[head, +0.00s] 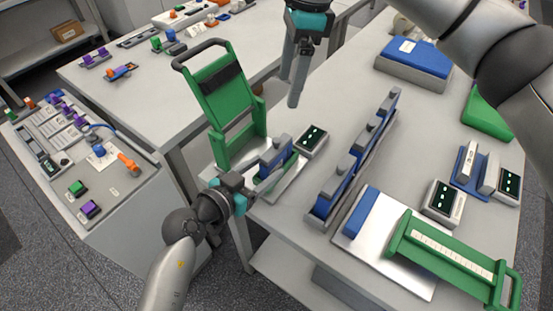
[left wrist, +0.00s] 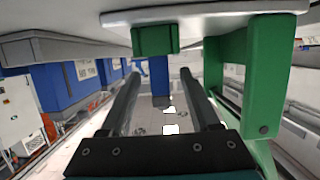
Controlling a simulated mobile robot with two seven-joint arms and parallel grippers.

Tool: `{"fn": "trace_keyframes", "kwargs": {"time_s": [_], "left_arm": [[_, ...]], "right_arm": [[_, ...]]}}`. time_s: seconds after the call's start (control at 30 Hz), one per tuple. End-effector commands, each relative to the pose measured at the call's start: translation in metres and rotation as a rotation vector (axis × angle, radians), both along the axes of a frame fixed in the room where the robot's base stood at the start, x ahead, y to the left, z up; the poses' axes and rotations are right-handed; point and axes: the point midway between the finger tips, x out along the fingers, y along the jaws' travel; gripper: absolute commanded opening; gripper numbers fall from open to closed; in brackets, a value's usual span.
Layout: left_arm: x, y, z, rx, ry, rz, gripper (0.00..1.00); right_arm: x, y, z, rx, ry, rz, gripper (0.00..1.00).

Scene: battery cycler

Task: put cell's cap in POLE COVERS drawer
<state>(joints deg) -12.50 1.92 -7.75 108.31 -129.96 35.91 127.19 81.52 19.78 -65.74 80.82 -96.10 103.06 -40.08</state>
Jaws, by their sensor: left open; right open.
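A blue cell (head: 282,150) with grey parts on top sits in the near-left fixture, below its raised green frame (head: 222,92). I cannot tell for sure which grey part is the cap. My left gripper (head: 272,178) is open, low beside this cell at the table's left edge. In the left wrist view its two dark fingers (left wrist: 161,82) stand apart, with a blue piece (left wrist: 160,72) and a green block (left wrist: 155,40) seen between and beyond them. My right gripper (head: 291,92) is open and empty, above the table's far left part. No drawer marked POLE COVERS is readable.
A row of blue cells (head: 350,165) stands right of the fixture, with a small display box (head: 311,141) between. A second fixture with a lowered green frame (head: 445,255) fills the near right. A blue-topped case (head: 414,58) stands at the back. A side bench (head: 115,180) is at left.

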Motion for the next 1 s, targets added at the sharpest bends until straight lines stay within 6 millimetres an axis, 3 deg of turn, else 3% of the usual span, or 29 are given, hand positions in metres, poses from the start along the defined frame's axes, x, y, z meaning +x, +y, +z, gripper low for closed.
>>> {"fn": "trace_keyframes", "kwargs": {"time_s": [0.33, 0.77, 1.0], "left_arm": [[0.035, -0.026, -0.013, -0.001, -0.001, -0.001, 0.62], [0.041, -0.030, -0.015, -0.001, -0.001, 0.000, 0.62], [0.041, -0.030, -0.015, -0.001, -0.001, 0.000, 0.38]], "right_arm": [[0.000, 0.000, 0.000, 0.001, 0.000, 0.000, 0.84], [0.000, 0.000, 0.000, 0.001, 0.000, 0.000, 0.84], [0.000, 0.000, 0.000, 0.001, 0.000, 0.000, 0.84]]}}
